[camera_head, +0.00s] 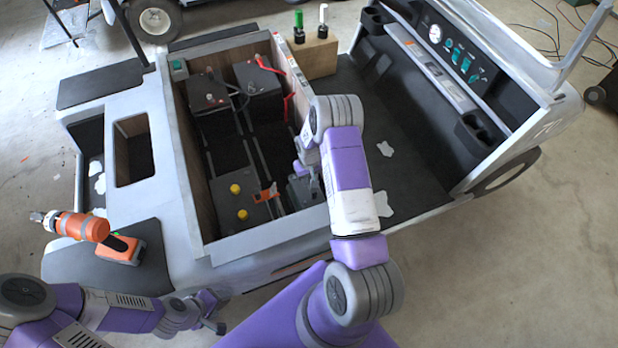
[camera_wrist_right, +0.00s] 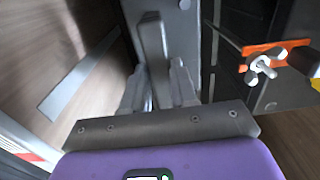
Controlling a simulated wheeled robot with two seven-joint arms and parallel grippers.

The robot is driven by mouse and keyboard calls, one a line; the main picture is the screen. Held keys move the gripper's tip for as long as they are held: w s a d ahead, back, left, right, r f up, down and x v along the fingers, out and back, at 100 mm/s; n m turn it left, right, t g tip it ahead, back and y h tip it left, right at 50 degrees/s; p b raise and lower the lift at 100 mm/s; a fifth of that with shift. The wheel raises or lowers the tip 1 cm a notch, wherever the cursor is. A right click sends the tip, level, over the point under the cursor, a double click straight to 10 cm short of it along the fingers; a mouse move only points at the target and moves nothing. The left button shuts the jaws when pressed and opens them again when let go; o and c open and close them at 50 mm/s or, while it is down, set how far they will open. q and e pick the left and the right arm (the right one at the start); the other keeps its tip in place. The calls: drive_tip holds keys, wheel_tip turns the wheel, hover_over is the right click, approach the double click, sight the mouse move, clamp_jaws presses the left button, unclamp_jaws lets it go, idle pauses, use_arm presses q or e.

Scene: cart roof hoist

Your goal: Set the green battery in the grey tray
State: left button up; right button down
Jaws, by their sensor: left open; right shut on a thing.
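No plainly green battery shows; the batteries in the open cart bay look dark grey or black. My right gripper (camera_wrist_right: 158,92) is shut on the raised handle (camera_wrist_right: 152,48) of a grey box-shaped battery (camera_wrist_right: 185,25), low at the bay's front right corner. In the head view this battery (camera_head: 303,191) is partly hidden by my right arm. I cannot tell whether it rests on the floor. Beside it on the left is a battery with yellow caps (camera_head: 238,206) and an orange clamp. No separate grey tray can be made out. My left gripper (camera_head: 212,312) is open and empty, outside the cart's front edge.
Two dark batteries (camera_head: 208,92) with red and black cables stand at the bay's back. Wooden walls (camera_head: 197,185) enclose the bay.

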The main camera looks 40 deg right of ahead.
drive_tip(key=shift+w+f, duration=0.1)
drive_tip(key=shift+f, duration=0.15)
drive_tip(key=c, duration=0.8)
unclamp_jaws()
drive_tip(key=shift+o, duration=0.6)
drive_tip(key=shift+f, duration=0.1)
drive_tip(key=shift+r+p, duration=2.35)
drive_tip(key=shift+r, duration=1.75)
